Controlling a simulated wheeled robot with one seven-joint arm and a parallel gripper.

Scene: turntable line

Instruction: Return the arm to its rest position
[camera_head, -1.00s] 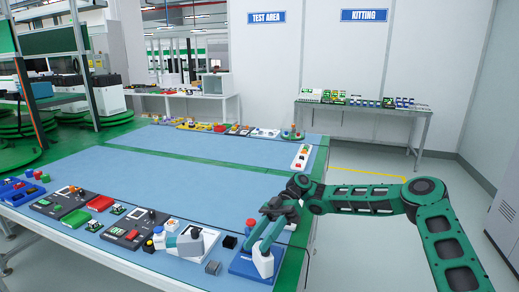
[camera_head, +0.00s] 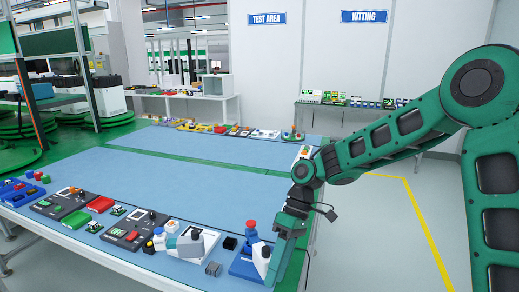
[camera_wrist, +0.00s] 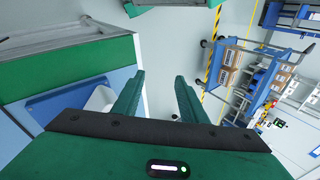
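My gripper (camera_head: 282,255) points down at the table's right edge in the head view, just right of the blue fixture (camera_head: 243,266) with a red knob and a white part. Its fingertips are hard to make out there. In the wrist view, the two green fingers of my gripper (camera_wrist: 160,88) stand apart with only floor visible between them, so it is open and empty. My green arm (camera_head: 390,135) is bent, with its elbow high at the right of the head view.
The blue-topped table (camera_head: 180,190) holds a row of devices and trays along its near side, including a grey-white device (camera_head: 192,243) and a small black block (camera_head: 230,243). A kitting bench (camera_head: 365,108) stands behind. In the wrist view, a blue shelf cart (camera_wrist: 240,75) stands beyond open floor.

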